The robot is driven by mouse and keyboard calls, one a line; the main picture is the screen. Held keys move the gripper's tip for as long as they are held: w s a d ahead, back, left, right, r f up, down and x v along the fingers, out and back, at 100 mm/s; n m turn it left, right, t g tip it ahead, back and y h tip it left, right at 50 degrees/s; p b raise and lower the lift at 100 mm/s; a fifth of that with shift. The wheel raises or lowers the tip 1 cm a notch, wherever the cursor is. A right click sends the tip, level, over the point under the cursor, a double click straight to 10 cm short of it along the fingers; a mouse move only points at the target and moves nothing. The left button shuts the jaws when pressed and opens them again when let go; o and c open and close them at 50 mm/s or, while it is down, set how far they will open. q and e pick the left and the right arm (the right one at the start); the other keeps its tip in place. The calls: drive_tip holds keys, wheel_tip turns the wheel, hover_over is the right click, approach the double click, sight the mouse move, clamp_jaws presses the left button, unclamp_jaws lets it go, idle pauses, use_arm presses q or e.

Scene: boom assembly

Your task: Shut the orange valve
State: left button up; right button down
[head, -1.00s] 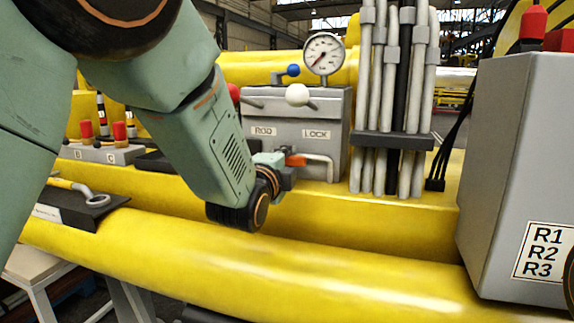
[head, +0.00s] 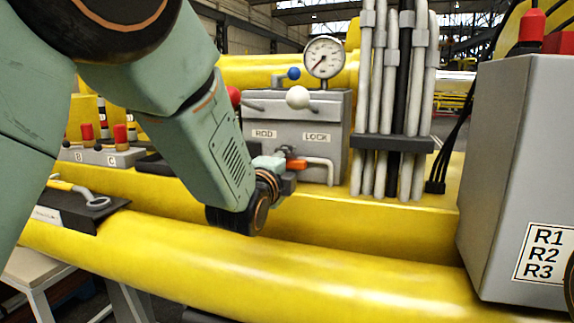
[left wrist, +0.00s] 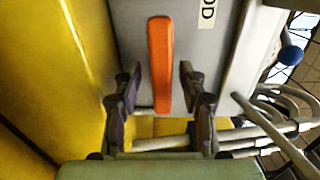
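The orange valve (head: 297,164) is a small lever at the lower front of the grey box marked ROD and LOCK. In the left wrist view it is a long orange handle (left wrist: 160,60), lying up and down the picture. My left gripper (head: 288,178) is at the valve, partly hidden by its own wrist in the head view. In the left wrist view the left gripper (left wrist: 158,88) is open, one finger on each side of the handle's lower end. Gaps show between handle and both fingers. My right gripper is not in view.
A grey pipe (head: 324,162) bends out beside the valve. The grey box (head: 330,110) carries a gauge (head: 325,57) and a white knob (head: 298,97). Upright hoses (head: 390,100) stand to its right. A yellow boom (head: 350,270) runs below; a large grey cabinet (head: 510,160) stands at right.

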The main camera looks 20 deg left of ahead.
use_arm(q)
drive_tip(key=s, duration=1.2)
drive_tip(key=shift+a, duration=0.2)
